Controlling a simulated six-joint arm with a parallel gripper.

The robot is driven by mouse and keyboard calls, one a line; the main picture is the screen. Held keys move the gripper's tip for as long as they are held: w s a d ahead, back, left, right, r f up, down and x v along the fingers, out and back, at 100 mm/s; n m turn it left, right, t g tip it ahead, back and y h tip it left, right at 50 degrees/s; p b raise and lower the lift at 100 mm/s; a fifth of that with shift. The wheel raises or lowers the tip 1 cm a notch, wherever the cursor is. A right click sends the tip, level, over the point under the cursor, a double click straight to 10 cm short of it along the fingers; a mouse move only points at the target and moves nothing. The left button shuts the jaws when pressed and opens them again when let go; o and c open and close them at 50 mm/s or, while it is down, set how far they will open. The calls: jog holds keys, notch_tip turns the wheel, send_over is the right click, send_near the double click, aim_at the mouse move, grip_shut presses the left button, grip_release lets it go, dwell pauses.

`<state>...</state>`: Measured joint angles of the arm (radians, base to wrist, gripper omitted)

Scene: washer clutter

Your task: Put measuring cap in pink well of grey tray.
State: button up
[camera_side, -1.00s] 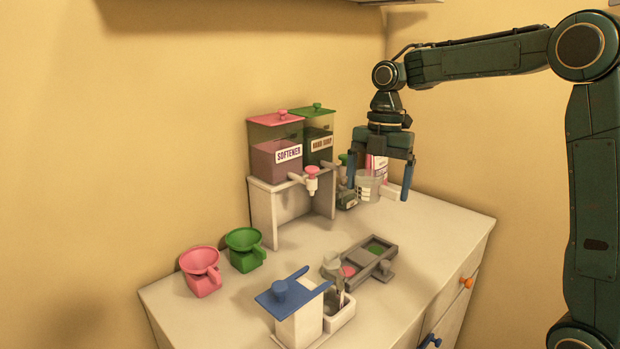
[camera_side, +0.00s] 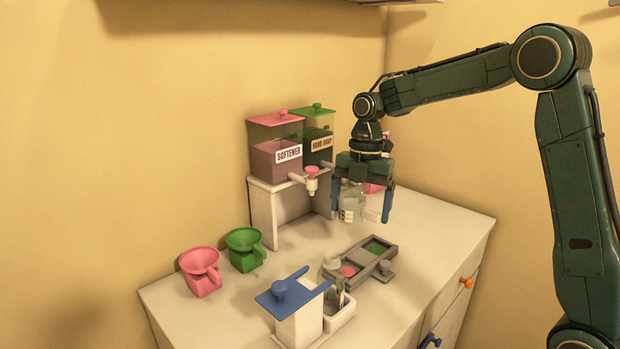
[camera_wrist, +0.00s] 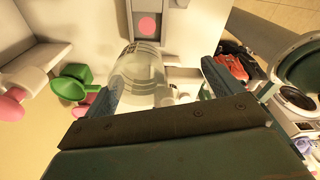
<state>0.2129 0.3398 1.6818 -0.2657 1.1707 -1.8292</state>
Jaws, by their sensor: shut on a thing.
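In the wrist view the cap (camera_wrist: 140,72) sits between the blue fingers (camera_wrist: 155,82). The tray has a pink well (camera_side: 348,272) at its near end and a green well (camera_side: 376,248) at its far end. In the wrist view the pink well (camera_wrist: 147,26) shows beyond the cap, apart from it. The cap hides part of the tray there.
A stand with softener (camera_side: 277,160) and hand soap (camera_side: 320,146) dispensers is left of my gripper. Pink (camera_side: 201,270) and green (camera_side: 244,249) funnel cups stand at left. A blue-topped white block (camera_side: 297,320) stands in front.

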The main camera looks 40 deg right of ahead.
jog(key=shift+f, duration=7.1)
jog(key=shift+f, duration=0.15)
jog(key=o, duration=0.7)
jog(key=shift+c, duration=0.2)
jog(key=r, duration=0.4)
jog(key=d+r, duration=0.1)
jog(key=r, duration=0.7)
jog(key=shift+w+d+r, duration=0.1)
jog(key=shift+w+d, duration=0.1)
jog(key=shift+w, duration=0.05)
